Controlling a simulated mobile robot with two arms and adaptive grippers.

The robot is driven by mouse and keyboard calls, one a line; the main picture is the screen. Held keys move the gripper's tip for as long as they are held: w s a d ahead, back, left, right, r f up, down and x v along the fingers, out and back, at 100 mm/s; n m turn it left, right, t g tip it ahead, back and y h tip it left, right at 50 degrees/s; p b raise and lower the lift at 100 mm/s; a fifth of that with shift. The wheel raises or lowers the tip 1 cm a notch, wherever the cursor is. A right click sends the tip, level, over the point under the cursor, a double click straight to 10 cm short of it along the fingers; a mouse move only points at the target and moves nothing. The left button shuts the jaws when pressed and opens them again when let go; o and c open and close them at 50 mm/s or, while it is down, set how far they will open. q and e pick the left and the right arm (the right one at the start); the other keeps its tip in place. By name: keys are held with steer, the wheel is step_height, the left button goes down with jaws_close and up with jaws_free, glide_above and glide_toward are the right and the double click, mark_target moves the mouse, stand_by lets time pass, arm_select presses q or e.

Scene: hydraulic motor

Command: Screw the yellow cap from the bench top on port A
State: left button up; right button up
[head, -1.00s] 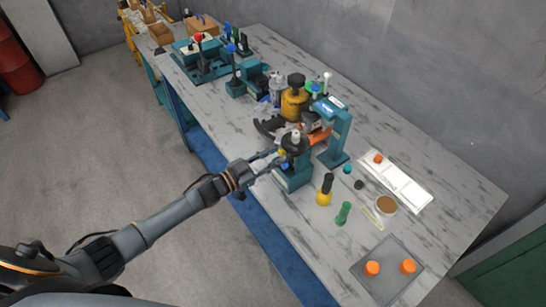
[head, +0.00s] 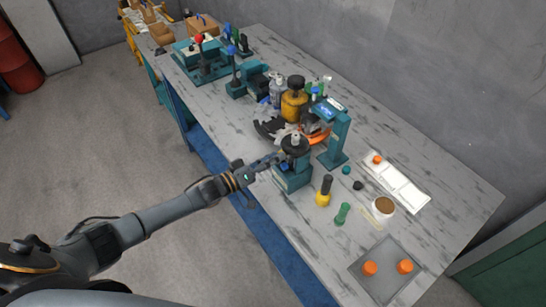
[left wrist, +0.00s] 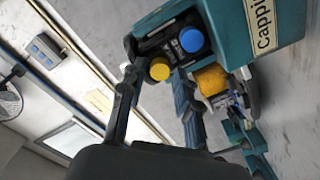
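The motor (head: 294,146) stands in a teal fixture (head: 294,179) near the bench's front edge. My left gripper (head: 272,162) reaches its side from the left. In the left wrist view, the yellow cap (left wrist: 160,69) sits at the dark motor body between my two fingertips. The fingers look open, with a small gap on each side of the cap. A blue cap (left wrist: 191,40) sits on the motor beside it. I cannot tell how far the yellow cap is seated, and no port letter is readable. My right gripper is not in view.
A teal stand (head: 337,140) rises just behind the fixture. A yellow-and-black tool (head: 324,190), a green bottle (head: 342,213) and a white cup (head: 382,210) stand to the right. A grey mat (head: 388,281) holds two orange caps.

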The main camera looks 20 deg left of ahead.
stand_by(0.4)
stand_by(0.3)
arm_select(q)
jaws_close()
steer(key=m+b, duration=0.1)
steer(key=m, duration=0.4)
steer(key=shift+m+b, duration=0.35)
steer(key=shift+m, duration=0.05)
steer(key=shift+w, duration=0.1)
